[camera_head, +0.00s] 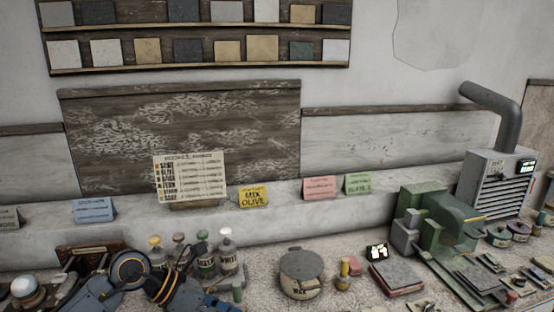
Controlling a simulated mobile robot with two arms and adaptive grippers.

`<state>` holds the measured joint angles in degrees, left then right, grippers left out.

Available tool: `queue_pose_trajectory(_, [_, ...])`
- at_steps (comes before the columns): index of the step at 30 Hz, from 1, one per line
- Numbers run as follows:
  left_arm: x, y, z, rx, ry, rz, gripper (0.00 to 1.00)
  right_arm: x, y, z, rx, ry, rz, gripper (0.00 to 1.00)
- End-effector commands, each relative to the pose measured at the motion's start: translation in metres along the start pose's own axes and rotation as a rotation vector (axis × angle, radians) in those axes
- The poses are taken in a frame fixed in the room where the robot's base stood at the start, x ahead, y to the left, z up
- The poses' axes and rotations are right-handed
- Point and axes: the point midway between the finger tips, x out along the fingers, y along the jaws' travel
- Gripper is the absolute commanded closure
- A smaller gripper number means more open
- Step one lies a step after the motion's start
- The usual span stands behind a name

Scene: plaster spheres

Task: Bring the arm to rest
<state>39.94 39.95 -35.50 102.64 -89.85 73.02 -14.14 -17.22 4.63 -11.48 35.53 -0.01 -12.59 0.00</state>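Links of one of my own arms, dark grey and blue with a round joint, show at the lower left, low in front of several bottles. No gripper fingers show; both of my grippers are out of view. A white rounded top (24,287) on a dark base stands at the far lower left, partly cut by the frame edge. A round grey-lidded pot (302,272) stands on the speckled counter (262,291) at the lower middle.
Several bottles (206,254) stand behind my arm. A green machine (430,230) and a grey vented unit with a pipe (497,182) stand at the right. A sign board (190,178) and a yellow card (254,196) stand on the ledge. Shelves of tiles (196,68) hang above.

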Motion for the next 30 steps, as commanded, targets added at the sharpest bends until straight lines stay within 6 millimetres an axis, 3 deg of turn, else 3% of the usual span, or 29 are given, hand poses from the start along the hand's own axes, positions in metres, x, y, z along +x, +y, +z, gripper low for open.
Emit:
queue_pose_trajectory(1, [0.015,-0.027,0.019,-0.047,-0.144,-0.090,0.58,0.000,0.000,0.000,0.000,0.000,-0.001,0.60])
queue_pose_trajectory(2, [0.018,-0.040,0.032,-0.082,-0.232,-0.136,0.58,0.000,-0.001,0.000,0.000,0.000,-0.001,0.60])
queue_pose_trajectory(6, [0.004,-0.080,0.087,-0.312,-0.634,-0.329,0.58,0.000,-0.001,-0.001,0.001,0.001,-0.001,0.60])
queue_pose_trajectory(10, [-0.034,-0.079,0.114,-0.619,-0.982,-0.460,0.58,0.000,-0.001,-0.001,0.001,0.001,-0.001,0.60])
queue_pose_trajectory(14, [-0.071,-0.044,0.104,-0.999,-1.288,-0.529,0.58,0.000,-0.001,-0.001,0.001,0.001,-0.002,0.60])
queue_pose_trajectory(17, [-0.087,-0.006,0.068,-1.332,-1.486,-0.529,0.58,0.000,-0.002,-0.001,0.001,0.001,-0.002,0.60])
queue_pose_trajectory(20, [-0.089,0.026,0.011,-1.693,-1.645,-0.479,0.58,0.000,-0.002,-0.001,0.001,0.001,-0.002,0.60])
queue_pose_trajectory(21, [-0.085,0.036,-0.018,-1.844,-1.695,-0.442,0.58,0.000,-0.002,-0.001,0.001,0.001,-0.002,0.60])
queue_pose_trajectory(24, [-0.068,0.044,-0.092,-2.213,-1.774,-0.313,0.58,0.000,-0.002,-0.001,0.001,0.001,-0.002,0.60])
queue_pose_trajectory(27, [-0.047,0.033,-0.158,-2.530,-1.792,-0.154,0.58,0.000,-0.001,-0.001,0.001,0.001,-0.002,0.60])
queue_pose_trajectory(28, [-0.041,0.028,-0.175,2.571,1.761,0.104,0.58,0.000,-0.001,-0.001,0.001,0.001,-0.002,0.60])
queue_pose_trajectory(30, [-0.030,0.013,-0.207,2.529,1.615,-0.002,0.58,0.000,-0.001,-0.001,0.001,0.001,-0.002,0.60])
